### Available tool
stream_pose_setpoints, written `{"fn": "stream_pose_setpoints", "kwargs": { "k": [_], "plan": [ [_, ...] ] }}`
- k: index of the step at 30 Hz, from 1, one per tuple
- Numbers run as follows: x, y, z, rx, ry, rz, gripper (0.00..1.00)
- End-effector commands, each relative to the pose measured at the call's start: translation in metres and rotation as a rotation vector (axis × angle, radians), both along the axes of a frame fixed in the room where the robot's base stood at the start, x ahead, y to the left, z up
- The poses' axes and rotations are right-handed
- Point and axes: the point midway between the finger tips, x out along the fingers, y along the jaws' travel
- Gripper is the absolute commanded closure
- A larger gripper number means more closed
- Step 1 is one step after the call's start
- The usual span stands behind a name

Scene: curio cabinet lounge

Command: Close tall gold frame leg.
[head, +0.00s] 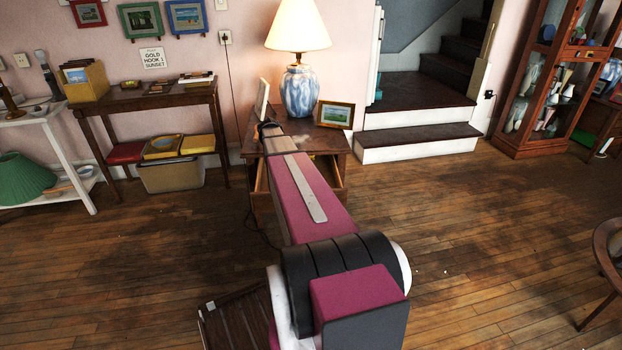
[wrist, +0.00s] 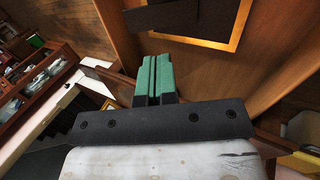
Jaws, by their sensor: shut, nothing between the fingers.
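The tall gold frame (head: 262,98) stands on the left of the small wooden side table, seen nearly edge-on in the head view. In the wrist view its dark back with a gold edge (wrist: 236,25) shows at the top. A black flat piece (wrist: 165,17), apparently its leg, crosses that back; how far it stands out I cannot tell. My gripper (wrist: 157,62) has its green fingers together with nothing between them. The fingertips point toward the black piece, with a visible gap below it in the picture. In the head view my arm hides much of the table's front.
A blue-and-white lamp (head: 300,90) stands behind on the side table (head: 326,143). A smaller gold-framed landscape (head: 336,114) stands at the table's right. A console table (head: 150,98) is to the left, stairs (head: 418,134) behind right. The floor (head: 455,220) right of my arm is clear.

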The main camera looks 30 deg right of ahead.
Motion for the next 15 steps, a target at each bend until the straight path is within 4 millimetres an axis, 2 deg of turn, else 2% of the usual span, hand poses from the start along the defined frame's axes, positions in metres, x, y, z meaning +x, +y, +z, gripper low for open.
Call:
{"fn": "stream_pose_setpoints", "kwargs": {
  "k": [1, 3, 7, 15],
  "plan": [
    [0.01, -0.013, 0.004, -0.018, 0.002, -0.015, 1.0],
    [0.012, -0.023, 0.008, -0.035, 0.007, -0.028, 1.0],
    [0.011, -0.029, 0.004, -0.043, 0.009, -0.034, 1.0],
    [0.002, -0.049, -0.034, -0.04, 0.01, -0.032, 1.0]
  ]
}}
